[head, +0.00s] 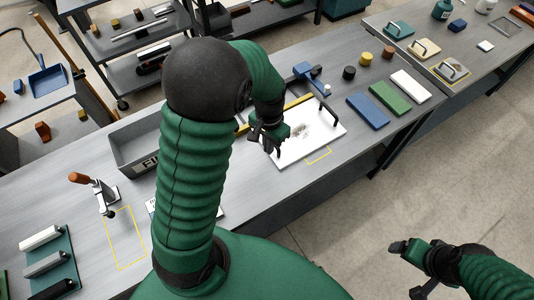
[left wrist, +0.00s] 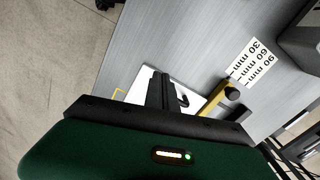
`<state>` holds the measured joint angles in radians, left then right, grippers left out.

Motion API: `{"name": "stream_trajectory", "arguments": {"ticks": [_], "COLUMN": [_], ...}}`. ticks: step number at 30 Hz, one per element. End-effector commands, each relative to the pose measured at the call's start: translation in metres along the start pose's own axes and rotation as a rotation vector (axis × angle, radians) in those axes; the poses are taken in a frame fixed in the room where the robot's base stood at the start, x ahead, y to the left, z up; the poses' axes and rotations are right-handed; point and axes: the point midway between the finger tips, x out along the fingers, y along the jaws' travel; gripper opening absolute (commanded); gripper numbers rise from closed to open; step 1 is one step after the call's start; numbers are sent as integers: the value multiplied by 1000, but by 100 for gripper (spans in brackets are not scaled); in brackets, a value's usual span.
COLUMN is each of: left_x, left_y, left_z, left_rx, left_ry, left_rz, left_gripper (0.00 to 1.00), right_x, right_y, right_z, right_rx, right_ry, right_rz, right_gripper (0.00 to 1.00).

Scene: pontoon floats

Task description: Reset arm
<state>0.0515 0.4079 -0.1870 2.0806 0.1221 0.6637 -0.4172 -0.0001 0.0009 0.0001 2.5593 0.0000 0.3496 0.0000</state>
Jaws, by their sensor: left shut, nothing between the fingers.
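My left arm rises through the middle of the head view and bends over the bench. Its gripper (head: 272,143) is over the left edge of a white board (head: 318,130) that has a dark smudge and a black handle. The left gripper is shut with nothing in it; whether it touches the board is unclear. In the left wrist view its fingers (left wrist: 163,92) are close together, with part of the white board beside them. My right gripper (head: 412,262) is at the lower right, over bare floor, well apart from the bench. Its jaw opening is unclear.
A grey bin (head: 135,148) and an orange-handled clamp (head: 105,192) stand left of my arm. Blue (head: 367,111), green (head: 389,98) and white (head: 411,85) blocks lie on the right of the bench (head: 240,222). The floor (head: 440,180) at right is clear.

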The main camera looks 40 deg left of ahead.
Motion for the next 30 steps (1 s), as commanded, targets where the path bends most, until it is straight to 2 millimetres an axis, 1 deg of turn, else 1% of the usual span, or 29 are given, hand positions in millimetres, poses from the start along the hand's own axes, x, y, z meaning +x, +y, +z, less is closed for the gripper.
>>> {"name": "stream_trajectory", "arguments": {"ticks": [1,3,7,9,11,15,18,19,21,30], "left_x": [-8,-14,-17,-18,-20,-28,-30,-30,-30,-28], "left_y": [0,-1,-1,3,15,60,80,83,86,85], "left_z": [0,2,2,3,9,41,60,63,66,64], "left_rx": [0,-1,-2,-5,-17,-63,-87,-91,-96,-97], "left_ry": [4,3,0,6,33,150,214,226,237,233], "left_rz": [0,1,1,1,-3,-13,-14,-14,-13,-13], "left_gripper": [0,0,0,0,0,0,0,0,0,0], "right_x": [0,0,0,0,0,0,0,0,0,0], "right_y": [0,0,0,0,0,0,0,0,0,0], "right_z": [0,0,0,0,0,0,0,0,0,0], "right_rx": [0,0,0,0,0,0,0,0,0,0], "right_ry": [0,0,0,0,0,0,0,0,0,0], "right_rz": [0,0,0,0,0,0,0,0,0,0], "right_gripper": [82,82,82,82,82,82,82,82,82,82]}}
